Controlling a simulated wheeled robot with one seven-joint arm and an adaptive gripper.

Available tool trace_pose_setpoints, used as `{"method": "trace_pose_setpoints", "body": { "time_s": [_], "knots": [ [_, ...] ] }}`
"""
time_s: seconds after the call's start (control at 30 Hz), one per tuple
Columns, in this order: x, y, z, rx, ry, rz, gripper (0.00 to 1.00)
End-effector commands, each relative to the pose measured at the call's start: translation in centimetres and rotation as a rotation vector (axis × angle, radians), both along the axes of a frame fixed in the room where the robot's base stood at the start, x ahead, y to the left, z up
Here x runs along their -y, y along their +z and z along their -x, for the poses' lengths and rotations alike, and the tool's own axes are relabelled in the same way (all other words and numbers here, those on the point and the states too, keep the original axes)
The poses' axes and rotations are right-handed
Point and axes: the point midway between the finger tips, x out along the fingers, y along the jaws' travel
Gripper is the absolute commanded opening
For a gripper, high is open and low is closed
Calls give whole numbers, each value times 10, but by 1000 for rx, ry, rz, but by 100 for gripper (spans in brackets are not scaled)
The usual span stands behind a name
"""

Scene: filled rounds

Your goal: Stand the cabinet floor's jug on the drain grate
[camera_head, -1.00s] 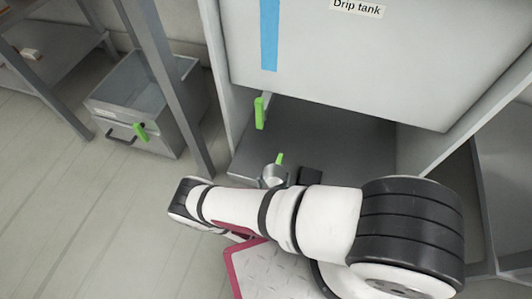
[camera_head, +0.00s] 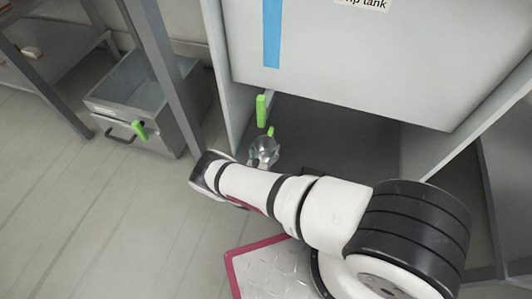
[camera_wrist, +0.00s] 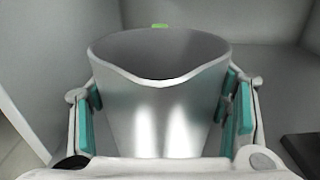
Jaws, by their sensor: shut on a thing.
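The jug (camera_wrist: 165,105) is a plain metal vessel with a pouring lip. It stands upright between the two teal-padded fingers of my gripper (camera_wrist: 164,112) in the wrist view, which is shut on it. A bit of green (camera_wrist: 160,26) shows behind its far rim. In the head view the jug (camera_head: 264,146) is small, at the front left of the cabinet floor (camera_head: 345,140), with a green tip above it. My arm hides part of this area. I cannot tell whether its base touches the floor. I cannot make out the drain grate for certain.
The drip tank (camera_head: 350,70) hangs low over the cabinet floor, with a green lever (camera_head: 261,110) at its left. The cabinet's left wall (camera_head: 219,75) is close to the jug. A dark flat block (camera_wrist: 306,150) lies right of it. A grey box (camera_head: 140,95) stands left.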

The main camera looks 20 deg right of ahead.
Motion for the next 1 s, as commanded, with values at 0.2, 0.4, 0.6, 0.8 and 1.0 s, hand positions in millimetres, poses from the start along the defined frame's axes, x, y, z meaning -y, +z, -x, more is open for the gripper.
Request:
{"method": "trace_pose_setpoints", "body": {
  "time_s": [0.2,0.4,0.6,0.8,1.0],
  "knots": [
    [1,-26,1,0,-1,1,32],
    [1,-24,1,-1,-1,2,72],
    [1,-24,1,-1,-1,2,89],
    [1,-24,1,-1,-1,2,89],
    [-8,-24,12,-3,1,0,89]
  ]
}}
